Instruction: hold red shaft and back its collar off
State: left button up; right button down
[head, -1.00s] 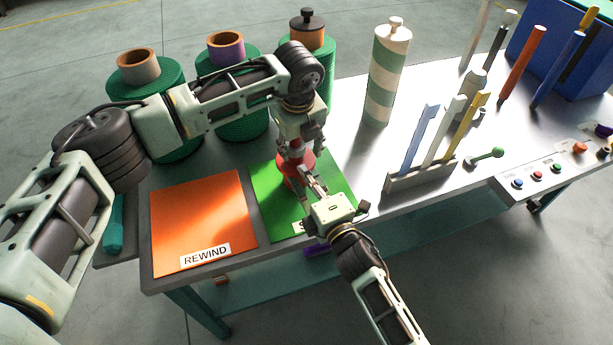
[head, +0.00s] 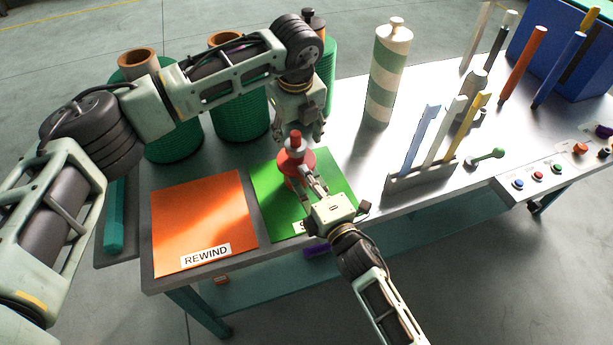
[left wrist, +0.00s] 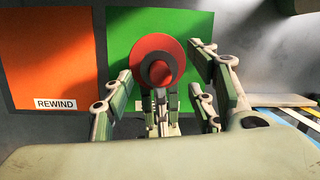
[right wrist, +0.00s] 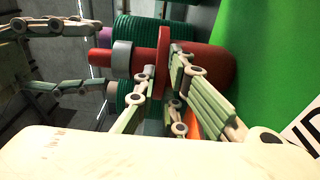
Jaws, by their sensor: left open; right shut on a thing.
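The red shaft (head: 297,162) stands upright on the green mat, with a wide red flange. The grey collar (right wrist: 122,60) is around its narrow upper part, above the flange, and the red tip sticks out beyond it. In the left wrist view the flange (left wrist: 160,46) is seen from above, with the collar and tip in front of it. My right gripper (head: 309,184) is shut on the shaft from the front; its fingers also show beside the flange in the right wrist view (right wrist: 160,85). My left gripper (head: 304,136) is open and empty just above the tip, fingers spread either side.
The orange REWIND mat (head: 200,222) lies left of the green mat (head: 262,190). Green spools (head: 240,110) stand behind. A striped cylinder (head: 388,75) and a rack (head: 420,178) of coloured bars stand right. Buttons (head: 537,176) line the right front edge.

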pick_arm(q)
jog(key=shift+r, duration=0.25)
pick_arm(e)
jog(key=shift+s+d+f, duration=0.1)
jog(key=shift+s+f, duration=0.1)
jog(key=shift+f, duration=0.65)
pick_arm(q)
jog(key=shift+o, duration=0.2)
jog(key=o, duration=0.5)
jog(key=shift+r, duration=0.1)
pick_arm(e)
jog(key=c, duration=1.8)
grip_release()
jog(key=shift+w, duration=0.2)
pick_arm(q)
jog(key=v, duration=1.1)
jog(key=shift+s+r, duration=0.1)
jog(key=shift+r, duration=0.3)
pick_arm(e)
jog(key=shift+o, duration=0.2)
jog(key=shift+r, duration=0.2)
